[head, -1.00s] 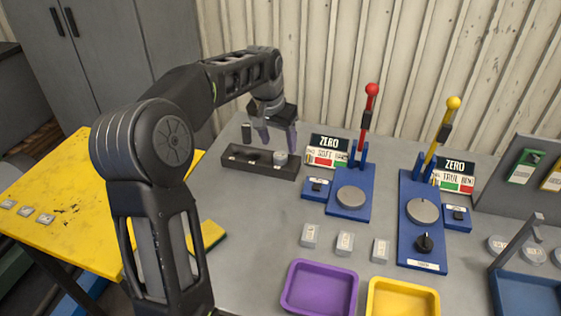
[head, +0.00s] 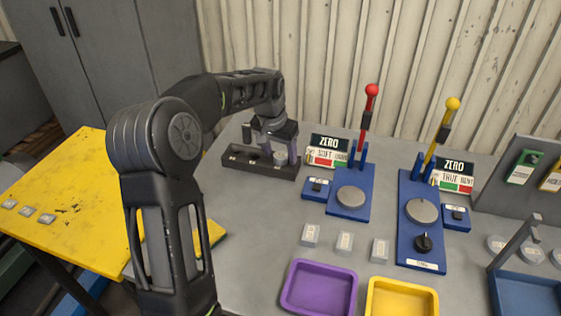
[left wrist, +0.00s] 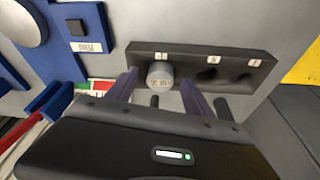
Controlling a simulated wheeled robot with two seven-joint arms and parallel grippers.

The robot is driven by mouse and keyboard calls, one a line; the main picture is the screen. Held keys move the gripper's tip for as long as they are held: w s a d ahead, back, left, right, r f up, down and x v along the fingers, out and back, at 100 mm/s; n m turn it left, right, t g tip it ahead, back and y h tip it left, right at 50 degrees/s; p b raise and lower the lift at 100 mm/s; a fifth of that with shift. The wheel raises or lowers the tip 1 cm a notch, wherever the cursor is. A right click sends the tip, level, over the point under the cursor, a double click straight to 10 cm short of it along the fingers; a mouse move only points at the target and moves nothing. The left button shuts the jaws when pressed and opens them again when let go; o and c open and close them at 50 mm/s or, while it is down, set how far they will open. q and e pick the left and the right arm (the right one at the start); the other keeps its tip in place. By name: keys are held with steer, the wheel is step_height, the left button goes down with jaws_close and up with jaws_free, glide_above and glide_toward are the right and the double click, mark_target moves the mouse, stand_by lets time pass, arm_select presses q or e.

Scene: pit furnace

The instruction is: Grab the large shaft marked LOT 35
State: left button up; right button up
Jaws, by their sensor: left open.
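A light grey shaft (head: 281,158) stands upright in one end hole of the dark rack (head: 258,170); it also shows in the left wrist view (left wrist: 160,75). Its top carries a mark too small to read surely. My left gripper (head: 279,152) is open and low over this end of the rack. In the left wrist view its two fingers (left wrist: 159,82) lie on either side of the grey shaft, with a visible gap at each side. My right gripper is out of view.
The rack's other holes (left wrist: 207,74) look empty. A dark cylinder (head: 247,132) stands behind the rack; another (left wrist: 155,101) shows near my fingers. Blue lever fixtures (head: 351,205) stand to the right. Purple (head: 288,297) and yellow (head: 372,302) trays are in front.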

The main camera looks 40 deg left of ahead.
arm_select(q)
steer(key=shift+c, duration=0.2)
jaws_close()
stand_by(0.6)
